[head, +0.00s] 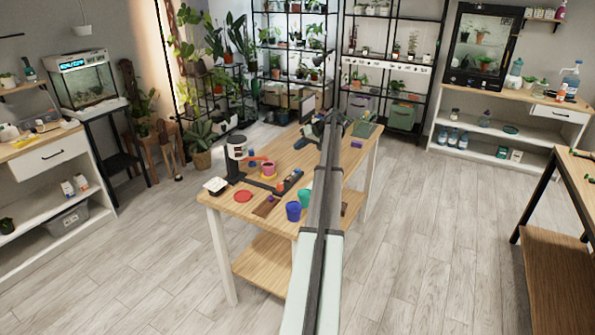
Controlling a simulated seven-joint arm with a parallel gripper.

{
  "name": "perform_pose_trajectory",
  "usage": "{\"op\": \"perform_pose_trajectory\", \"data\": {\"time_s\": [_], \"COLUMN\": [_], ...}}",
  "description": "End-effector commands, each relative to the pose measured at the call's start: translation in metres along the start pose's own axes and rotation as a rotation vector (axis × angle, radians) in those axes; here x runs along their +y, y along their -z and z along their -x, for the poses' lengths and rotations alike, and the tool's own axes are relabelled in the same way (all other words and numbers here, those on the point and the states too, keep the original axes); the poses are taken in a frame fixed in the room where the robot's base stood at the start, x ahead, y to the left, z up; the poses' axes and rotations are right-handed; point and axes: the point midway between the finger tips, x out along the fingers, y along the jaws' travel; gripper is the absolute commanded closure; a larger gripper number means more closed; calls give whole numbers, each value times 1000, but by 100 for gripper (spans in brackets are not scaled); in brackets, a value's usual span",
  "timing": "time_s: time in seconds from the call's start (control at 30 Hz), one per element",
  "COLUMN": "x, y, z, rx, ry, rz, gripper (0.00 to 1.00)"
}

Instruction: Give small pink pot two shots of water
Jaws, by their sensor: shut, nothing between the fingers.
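The small pink pot (268,168) stands upright on the wooden worktable (283,235), left of its middle. A white and black dispenser-like device (237,150) stands just left of the pot, and an orange-red piece shows between them, near the pot's rim. Whether that piece touches the pot cannot be told. Whether the pot holds water cannot be seen. My arm runs from the bottom edge up across the table and covers a strip of it, right of the pot. I cannot make out my gripper's fingers in this view.
A blue cup (293,211) and a green cup (305,198) stand near the table's front edge. A red disc (243,196) and a white dish (215,186) lie at the left. Dark and green items crowd the table's far end. Bare floor surrounds the table.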

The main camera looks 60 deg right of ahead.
Motion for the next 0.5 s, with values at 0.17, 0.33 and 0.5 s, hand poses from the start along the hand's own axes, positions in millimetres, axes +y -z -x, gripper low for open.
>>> {"op": "perform_pose_trajectory", "data": {"time_s": [0.17,0.33,0.5], "x": [8,18,28], "y": [-8,-18,-28], "z": [-11,-25,-39], "rx": [0,0,0], "ry": [0,0,0], "rz": [0,0,0], "gripper": [100,100,100]}}
